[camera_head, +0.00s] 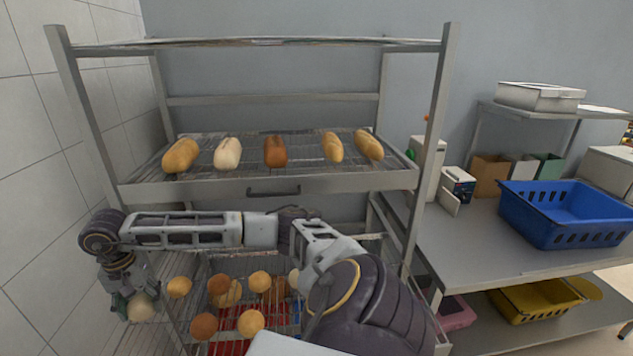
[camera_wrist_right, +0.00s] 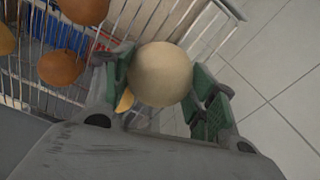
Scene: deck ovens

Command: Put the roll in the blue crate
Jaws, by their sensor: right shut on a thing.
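My right gripper (camera_head: 137,303) is at the far left, its arm reaching across the lower rack. It is shut on a pale round roll (camera_head: 141,308). In the right wrist view the roll (camera_wrist_right: 160,74) sits between the green-padded fingers, over the rack's wire edge with floor tiles beyond. The blue crate (camera_head: 553,237) stands on the metal table at the right, far from the gripper. Its visible inside looks empty. My left gripper is not in view.
Several rolls (camera_head: 251,322) lie on the lower wire rack, partly hidden by my arm. Several loaves (camera_head: 228,153) lie on the upper rack. The rack's upright post (camera_head: 430,150) stands between my gripper and the metal table (camera_head: 470,240). A yellow crate (camera_head: 535,302) is below.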

